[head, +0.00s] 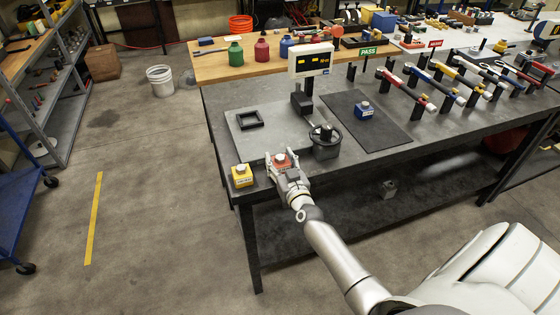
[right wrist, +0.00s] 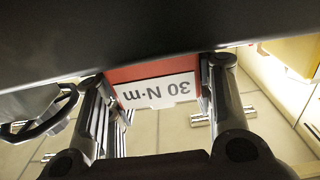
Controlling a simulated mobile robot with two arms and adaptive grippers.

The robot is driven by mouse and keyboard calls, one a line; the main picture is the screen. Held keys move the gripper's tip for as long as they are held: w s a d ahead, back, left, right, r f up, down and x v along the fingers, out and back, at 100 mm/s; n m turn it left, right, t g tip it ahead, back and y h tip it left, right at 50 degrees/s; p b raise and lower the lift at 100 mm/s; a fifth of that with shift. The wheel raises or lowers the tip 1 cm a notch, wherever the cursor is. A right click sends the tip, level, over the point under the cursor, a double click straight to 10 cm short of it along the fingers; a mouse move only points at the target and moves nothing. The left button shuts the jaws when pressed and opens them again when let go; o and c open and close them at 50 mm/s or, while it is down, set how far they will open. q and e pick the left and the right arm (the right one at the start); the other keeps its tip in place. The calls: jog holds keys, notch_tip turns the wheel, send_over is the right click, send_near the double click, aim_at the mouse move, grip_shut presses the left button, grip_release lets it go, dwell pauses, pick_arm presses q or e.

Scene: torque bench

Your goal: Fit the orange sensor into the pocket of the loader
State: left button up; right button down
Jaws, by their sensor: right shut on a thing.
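The orange sensor (head: 281,159) is a small red-orange block with a pale top, near the front left edge of the bench. My right gripper (head: 283,165) is shut on it. In the right wrist view the sensor (right wrist: 122,75) sits between the two fingers, with an upside-down "30 N·m" label. The loader (head: 301,102) has a display on a post and a dark handwheel (head: 325,136), right of the gripper. A black square frame (head: 250,127), perhaps the pocket, lies on the grey plate behind the gripper. I cannot tell whether the sensor touches the bench. My left gripper is not in view.
A yellow sensor (head: 242,175) stands close left of my right gripper. A blue sensor (head: 364,111) is on the dark mat (head: 385,132). Several torque wrenches (head: 405,88) lie on holders at the right. The plate between frame and gripper looks clear.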

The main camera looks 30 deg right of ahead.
jog(key=shift+r, duration=0.25)
jog(key=shift+f, duration=0.1)
jog(key=c, duration=1.1)
grip_release()
jog(key=shift+a+f, duration=0.1)
jog(key=shift+f, duration=0.1)
jog(key=o, duration=0.5)
jog(key=shift+c, duration=0.2)
jog(key=shift+f+b, duration=0.15)
jog(key=shift+b, duration=0.2)
jog(key=b+v, duration=0.1)
jog(key=v, duration=1)
jog(key=shift+f+b, duration=0.3)
jog(key=shift+f, duration=0.15)
